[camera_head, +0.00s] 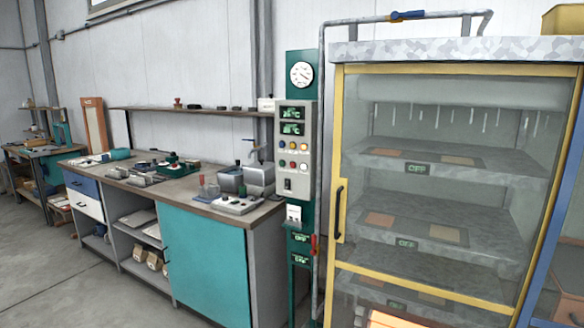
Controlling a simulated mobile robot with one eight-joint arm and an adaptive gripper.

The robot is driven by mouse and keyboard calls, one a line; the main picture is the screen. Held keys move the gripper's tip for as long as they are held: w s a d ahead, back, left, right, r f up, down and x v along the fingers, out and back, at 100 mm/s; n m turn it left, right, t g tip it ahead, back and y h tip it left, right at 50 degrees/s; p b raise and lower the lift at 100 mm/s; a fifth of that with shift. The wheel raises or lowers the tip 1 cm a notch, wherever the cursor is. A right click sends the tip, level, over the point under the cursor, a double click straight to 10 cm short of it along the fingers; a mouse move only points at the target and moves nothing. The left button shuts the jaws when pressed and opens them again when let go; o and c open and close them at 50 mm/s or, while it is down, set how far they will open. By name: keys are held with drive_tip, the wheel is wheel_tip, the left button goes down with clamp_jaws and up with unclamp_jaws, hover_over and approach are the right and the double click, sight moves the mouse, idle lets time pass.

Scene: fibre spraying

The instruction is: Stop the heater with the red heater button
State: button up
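A grey control panel (296,178) stands upright in the middle, on a green post left of the glass cabinet. Two green displays (292,121) are lit near its top, apparently reading temperatures. Below them are two rows of small coloured buttons. The labels are too small to read, so I cannot tell which red button belongs to the heater. My gripper is not in view, and nothing covers the panel front.
A tall yellow-framed glass cabinet (338,150) with shelves marked OFF stands at the right. A grey pipe with a red lever (314,243) runs between it and the panel. A teal workbench (208,262) with tools is at the left. The floor at lower left is clear.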

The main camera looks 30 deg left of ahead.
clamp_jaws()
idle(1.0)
